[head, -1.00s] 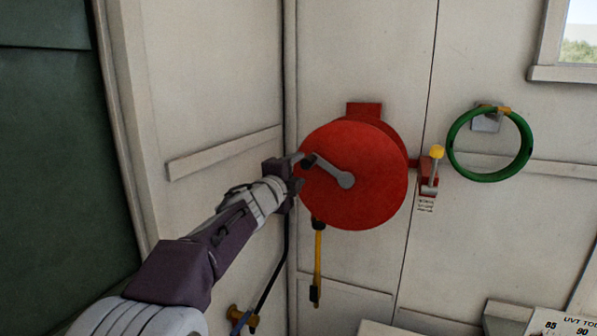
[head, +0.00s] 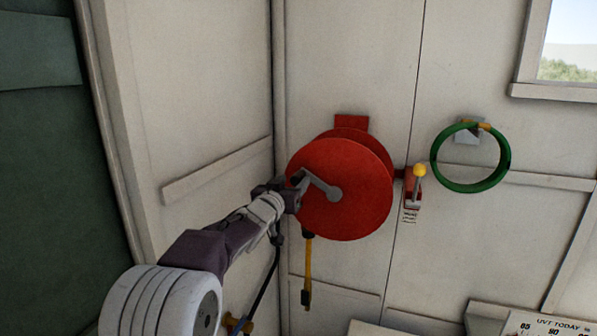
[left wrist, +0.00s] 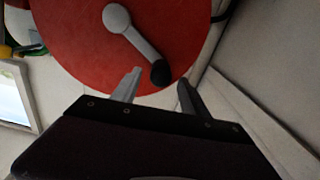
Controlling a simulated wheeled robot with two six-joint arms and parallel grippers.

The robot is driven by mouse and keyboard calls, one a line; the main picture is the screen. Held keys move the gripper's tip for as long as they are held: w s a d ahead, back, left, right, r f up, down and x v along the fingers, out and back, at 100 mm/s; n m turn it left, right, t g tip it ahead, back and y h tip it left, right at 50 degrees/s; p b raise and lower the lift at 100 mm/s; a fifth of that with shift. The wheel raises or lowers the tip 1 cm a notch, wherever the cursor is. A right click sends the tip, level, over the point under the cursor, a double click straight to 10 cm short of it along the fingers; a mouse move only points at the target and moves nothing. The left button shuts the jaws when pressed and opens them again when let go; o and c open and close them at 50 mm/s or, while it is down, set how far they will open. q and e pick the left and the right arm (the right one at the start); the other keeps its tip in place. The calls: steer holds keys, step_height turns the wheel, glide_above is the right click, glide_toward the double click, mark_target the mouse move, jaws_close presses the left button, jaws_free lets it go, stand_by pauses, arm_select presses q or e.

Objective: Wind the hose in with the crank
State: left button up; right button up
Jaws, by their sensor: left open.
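The red hose reel (head: 350,215) is mounted on the wall near the corner. Its grey crank (head: 322,186) runs from the hub up and left to a dark handle, which shows clearly in the left wrist view (left wrist: 160,73). A yellow hose end (head: 308,268) hangs below the reel. My left gripper (head: 296,184) is at the crank's outer end. In the left wrist view its open fingers (left wrist: 157,86) point at the reel, with the dark handle by the gap between their tips. I cannot tell whether they touch it. My right gripper is not in view.
A red bracket with a yellow-knobbed lever (head: 417,182) is right of the reel. A side wall with a rail (head: 215,170) is close on the left. A sign board (head: 545,325) is at lower right.

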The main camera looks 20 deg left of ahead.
mark_target(298, 176)
arm_select(q)
steer(key=w+p, duration=0.2)
steer(key=w, duration=0.3)
steer(key=shift+w, duration=0.15)
steer(key=shift+c, duration=0.3)
jaws_close()
stand_by(0.9)
